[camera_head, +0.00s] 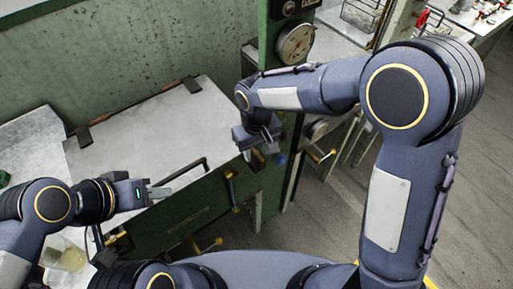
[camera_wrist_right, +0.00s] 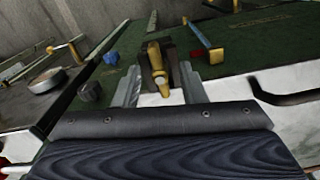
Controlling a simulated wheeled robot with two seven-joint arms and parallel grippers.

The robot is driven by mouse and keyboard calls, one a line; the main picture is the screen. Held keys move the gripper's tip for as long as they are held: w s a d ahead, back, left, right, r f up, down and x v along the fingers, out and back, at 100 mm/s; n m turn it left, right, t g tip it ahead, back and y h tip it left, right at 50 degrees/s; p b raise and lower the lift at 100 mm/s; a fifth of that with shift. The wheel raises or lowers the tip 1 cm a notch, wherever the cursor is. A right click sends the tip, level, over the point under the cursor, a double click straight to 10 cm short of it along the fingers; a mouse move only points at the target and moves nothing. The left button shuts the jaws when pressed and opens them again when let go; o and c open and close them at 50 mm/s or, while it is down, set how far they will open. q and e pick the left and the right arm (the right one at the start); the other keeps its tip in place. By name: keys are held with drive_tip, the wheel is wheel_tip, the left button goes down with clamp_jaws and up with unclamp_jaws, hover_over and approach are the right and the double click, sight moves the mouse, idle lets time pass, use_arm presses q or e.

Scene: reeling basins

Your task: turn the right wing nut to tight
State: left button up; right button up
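A brass wing nut (camera_wrist_right: 156,61) on a dark bracket shows in the right wrist view, its long axis running roughly away from me. My right gripper (camera_wrist_right: 160,88) is open, with one finger on each side of it in that view and gaps between. Whether a finger touches the nut I cannot tell. In the head view my right gripper (camera_head: 262,146) is at the right end of the green cabinet (camera_head: 200,205), and its own body hides the nut there. My left gripper (camera_head: 161,191) hangs over the cabinet's front left edge, with nothing visible in it; its finger gap is unclear.
A blue knob (camera_wrist_right: 90,91) and a dark knob (camera_wrist_right: 112,58) are left of the fingers. A brass-ended bar handle (camera_wrist_right: 203,38) stands to the right. A black handle (camera_head: 182,177) is on the pale cabinet top (camera_head: 150,135). A gauge (camera_head: 296,43) is on the green post behind.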

clamp_jaws()
drive_tip(key=shift+m, duration=0.3)
drive_tip(key=m+b, duration=0.1)
drive_tip(key=m, duration=0.2)
drive_tip(key=shift+m, duration=0.4)
drive_tip(key=m, duration=0.4)
drive_tip(key=shift+m, duration=0.3)
drive_tip(key=m, duration=0.4)
drive_tip(key=shift+r, duration=0.1)
drive_tip(key=shift+m+p, duration=0.45)
drive_tip(key=shift+m, duration=1.95)
